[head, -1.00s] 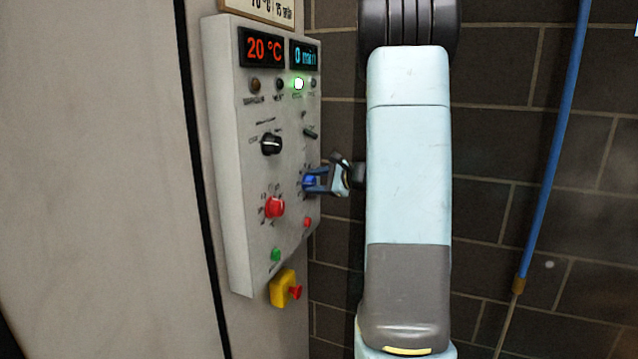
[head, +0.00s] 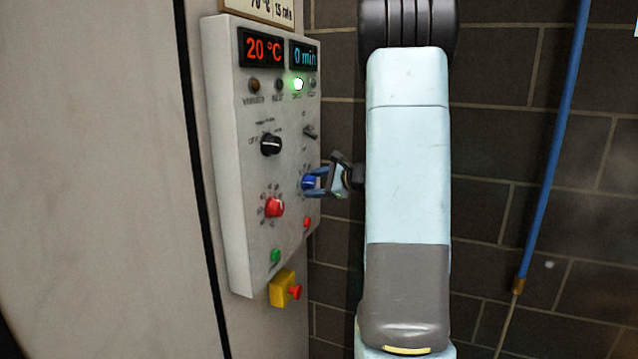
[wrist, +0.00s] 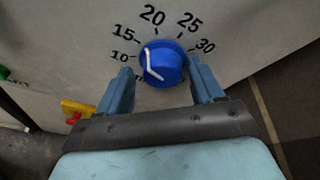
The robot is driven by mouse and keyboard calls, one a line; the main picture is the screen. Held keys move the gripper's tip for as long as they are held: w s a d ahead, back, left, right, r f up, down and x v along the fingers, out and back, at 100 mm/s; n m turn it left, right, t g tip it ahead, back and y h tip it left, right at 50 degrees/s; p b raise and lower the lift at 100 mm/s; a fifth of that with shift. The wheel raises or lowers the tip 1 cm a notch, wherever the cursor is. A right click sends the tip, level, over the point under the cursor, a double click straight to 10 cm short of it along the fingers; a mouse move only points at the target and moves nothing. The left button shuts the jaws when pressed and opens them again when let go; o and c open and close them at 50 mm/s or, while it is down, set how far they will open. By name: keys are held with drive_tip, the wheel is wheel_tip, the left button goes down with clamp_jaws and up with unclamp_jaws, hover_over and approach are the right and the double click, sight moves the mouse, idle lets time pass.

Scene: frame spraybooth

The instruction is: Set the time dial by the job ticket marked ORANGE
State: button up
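The time dial (head: 309,183) is a blue knob on the right side of the control panel. In the wrist view the dial (wrist: 165,64) has a white pointer line on its left part, roughly toward the 10 and 15 marks; its exact setting is unclear. Marks 10 to 30 show around it, and a lower-left mark is partly hidden. My gripper (head: 316,183) is at the dial. In the wrist view my gripper (wrist: 160,68) has one finger on each side of the knob, open, with a narrow gap at left; contact at right is unclear.
The panel (head: 228,150) carries a red dial (head: 274,207), a black knob (head: 271,144), and displays reading 20 °C and 0 min. A yellow box with a red button (head: 284,289) is below. A cut-off sign (head: 268,9) above reads 70 °C, 15 min; no ORANGE marking shows.

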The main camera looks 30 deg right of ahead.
drive_tip(key=shift+o, duration=0.3)
drive_tip(key=shift+r, duration=0.1)
drive_tip(key=shift+s+d+r, duration=0.15)
drive_tip(key=shift+s+d, duration=0.05)
drive_tip(key=shift+s, duration=0.05)
drive_tip(key=v, duration=1.3)
drive_tip(key=shift+a, duration=0.1)
